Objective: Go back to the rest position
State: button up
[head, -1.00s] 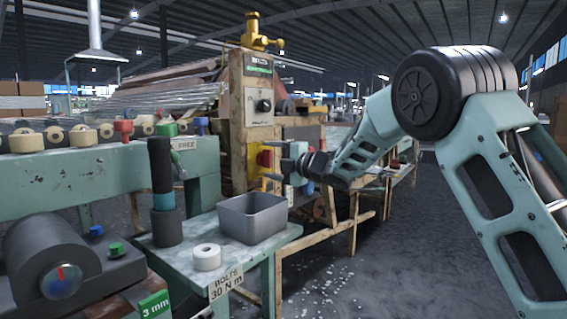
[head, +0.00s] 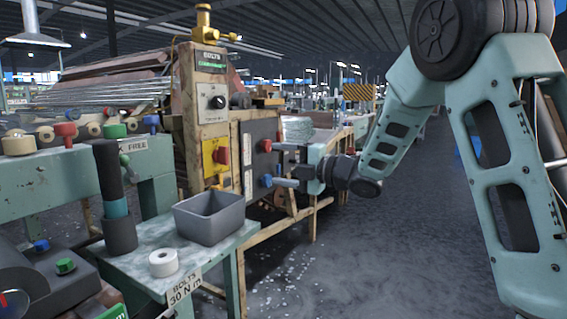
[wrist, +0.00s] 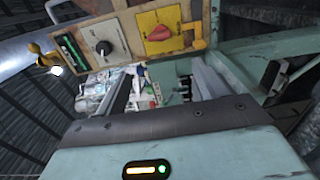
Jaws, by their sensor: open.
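My gripper (head: 284,165) is open and empty, held out at mid-height to the right of the control post (head: 212,110). In the head view its two fingers point left, in front of the dark panel beside the post. In the wrist view my gripper (wrist: 165,92) shows two spread fingers with nothing between them. The post carries a dial and a yellow plate with a red switch (head: 217,156); the red switch also shows in the wrist view (wrist: 157,33). My arm reaches in from the right of the head view.
A small green table (head: 140,268) holds a grey bin (head: 211,217), a white tape roll (head: 163,263) and a dark cylinder (head: 116,195). A roller bench (head: 50,185) stands at left. A wooden-framed bench runs behind my gripper. The floor (head: 380,250) at centre right looks open.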

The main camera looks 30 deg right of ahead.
jog(key=shift+d, duration=0.1)
dwell(0.5)
jog(key=s+d+f+m+g+h, duration=0.1)
jog(key=s+d+f+m+h, duration=0.15)
jog(key=f+m+h, duration=0.35)
jog(key=s+d+f+m+g+h, duration=0.2)
jog(key=s+f+m+h, duration=0.15)
jog(key=m, duration=0.55)
jog(key=s+a+f+m+g, duration=0.1)
jog(key=s+f+m+g, duration=0.25)
jog(key=s, duration=0.35)
jog(key=s+a+f+m+g+h, duration=0.1)
jog(key=s+f+m+g, duration=0.25)
jog(key=s, duration=0.35)
jog(key=s+a+f+m+g, duration=0.1)
jog(key=s+f+m+g, duration=0.2)
jog(key=s, duration=0.4)
jog(key=s+a+r+n+g, duration=0.1)
jog(key=s+a+n, duration=0.4)
jog(key=a, duration=0.4)
jog(key=s+a+r+n+g, duration=0.1)
jog(key=s+a+n, duration=0.1)
jog(key=s+a, duration=0.6)
notch_tip(320, 180, up, 37)
jog(key=p, duration=3.6)
jog(key=shift+w+a+f, duration=0.15)
jog(key=shift+w+a, duration=0.2)
jog(key=shift+a, duration=0.1)
